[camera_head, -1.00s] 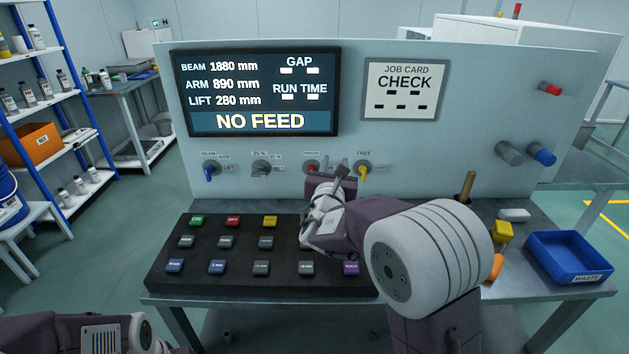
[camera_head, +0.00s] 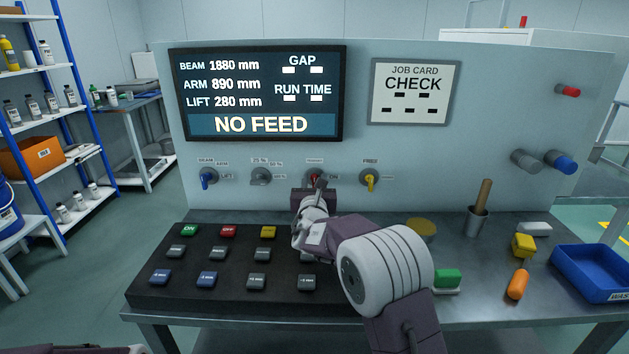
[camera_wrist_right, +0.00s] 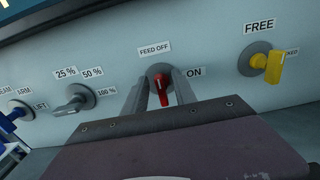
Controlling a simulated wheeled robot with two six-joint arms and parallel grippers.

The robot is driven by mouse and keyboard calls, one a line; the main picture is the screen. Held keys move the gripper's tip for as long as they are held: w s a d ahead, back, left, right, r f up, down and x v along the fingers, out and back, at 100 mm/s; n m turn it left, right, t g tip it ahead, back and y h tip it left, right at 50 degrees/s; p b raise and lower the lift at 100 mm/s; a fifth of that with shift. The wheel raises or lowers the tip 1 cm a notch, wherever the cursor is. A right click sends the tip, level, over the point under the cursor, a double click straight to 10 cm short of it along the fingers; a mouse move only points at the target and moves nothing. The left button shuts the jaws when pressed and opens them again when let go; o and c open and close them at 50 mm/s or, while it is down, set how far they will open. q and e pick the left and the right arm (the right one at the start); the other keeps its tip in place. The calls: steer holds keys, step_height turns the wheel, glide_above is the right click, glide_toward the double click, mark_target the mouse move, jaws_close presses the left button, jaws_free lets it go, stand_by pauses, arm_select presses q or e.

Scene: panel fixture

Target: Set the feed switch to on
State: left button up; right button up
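The feed switch (camera_wrist_right: 161,88) is a red handle on a round grey base on the upright panel. Its label reads FEED OFF above and ON to the right. In the wrist view the handle stands roughly upright in the picture. My right gripper (camera_head: 316,186) is at the panel, with one finger on each side of the red handle. Gaps show between fingers and handle; whether either finger touches it is unclear. In the head view the gripper partly hides the switch. The display (camera_head: 260,95) reads NO FEED.
A grey switch (camera_wrist_right: 75,100) is to the left and a yellow switch (camera_wrist_right: 270,65) to the right. A black button box (camera_head: 150,300) lies below my right arm.

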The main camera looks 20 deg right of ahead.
steer(key=shift+w+d, duration=0.1)
steer(key=shift+w, duration=0.25)
jaws_close()
steer(key=shift+f+b, duration=0.15)
steer(key=shift+b, duration=0.4)
steer(key=shift+s+d+f+m+b, duration=0.1)
steer(key=shift+d+f+m+b, duration=0.1)
steer(key=shift+m+b, duration=2.95)
steer(key=shift+d+f+m+b, duration=0.15)
steer(key=shift+m+b, duration=2.55)
steer(key=shift+b, duration=0.75)
steer(key=shift+s+d+f+m+b, duration=0.1)
steer(key=shift+d+f+m+b, duration=0.1)
steer(key=shift+m+b, duration=2.95)
